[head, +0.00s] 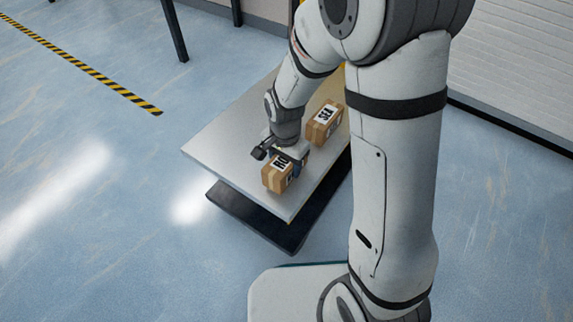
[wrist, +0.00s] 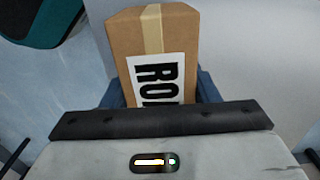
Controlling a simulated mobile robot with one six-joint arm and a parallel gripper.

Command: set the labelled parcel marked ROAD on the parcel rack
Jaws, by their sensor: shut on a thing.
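The parcel marked ROAD is a brown cardboard box (wrist: 150,35) with tan tape and a white label; the letters "RO" and part of a third show in the wrist view, the rest hidden by my gripper. The same parcel (head: 272,180) shows in the head view near the front edge of a grey table top. My gripper (head: 288,166) is over it, its blue fingers shut on its sides. I cannot tell whether the parcel touches the top or hangs just above it. I cannot make out the parcel rack.
A second labelled parcel (head: 323,124) stands farther back on the same grey table top (head: 222,140), partly beside my arm. The left part of the top is bare. A dark base (head: 250,222) sticks out below it. Open blue floor (head: 110,180) lies to the left.

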